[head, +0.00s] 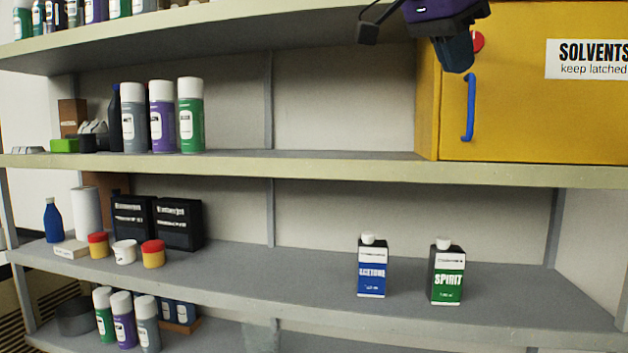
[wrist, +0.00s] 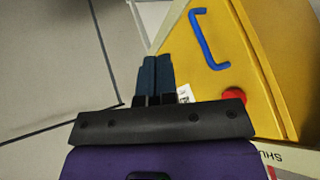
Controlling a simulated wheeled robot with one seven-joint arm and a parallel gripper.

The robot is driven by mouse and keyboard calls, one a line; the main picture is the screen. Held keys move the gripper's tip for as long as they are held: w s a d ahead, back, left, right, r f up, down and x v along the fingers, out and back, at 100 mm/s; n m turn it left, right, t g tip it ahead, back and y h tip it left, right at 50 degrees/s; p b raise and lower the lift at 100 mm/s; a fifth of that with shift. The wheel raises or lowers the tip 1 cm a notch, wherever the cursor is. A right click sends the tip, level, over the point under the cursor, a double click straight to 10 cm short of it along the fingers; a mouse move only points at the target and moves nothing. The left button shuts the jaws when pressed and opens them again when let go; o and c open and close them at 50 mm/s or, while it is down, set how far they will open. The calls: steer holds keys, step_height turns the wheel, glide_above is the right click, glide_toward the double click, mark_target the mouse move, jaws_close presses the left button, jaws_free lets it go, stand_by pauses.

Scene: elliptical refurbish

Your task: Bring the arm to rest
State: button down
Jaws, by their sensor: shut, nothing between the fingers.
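My gripper (head: 456,55) hangs into the top of the head view, in front of the yellow cabinet's left part. Its purple body and dark blue fingers show, with the fingers pointing down. In the wrist view my gripper (wrist: 157,62) has its two fingers side by side and pressed together, with nothing between them. The yellow solvents cabinet (head: 530,100) looks closed, with a blue handle (head: 470,107) and a red round knob (head: 478,42).
Grey shelves (head: 330,165) span the view. A blue-label bottle (head: 372,268) and a green SPIRIT bottle (head: 447,273) stand on the shelf below the cabinet. Spray cans (head: 162,118) and black boxes (head: 178,222) stand at left. The middle of the upper shelf is bare.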

steer(key=s+d+f+n+y, duration=0.2)
steer(key=s+f+n, duration=0.3)
steer(key=f, duration=0.5)
steer(key=s+d+f+n+y, duration=0.2)
steer(key=s+d+f+n, duration=0.3)
steer(key=f, duration=0.5)
steer(key=s+d+f+n+t+y, duration=0.1)
steer(key=s+d+f+n, duration=0.3)
steer(key=f, duration=0.6)
steer(key=shift+s+n+y, duration=0.4)
steer(key=shift+s+n, duration=0.05)
steer(key=shift+n, duration=0.45)
steer(key=shift+f, duration=0.1)
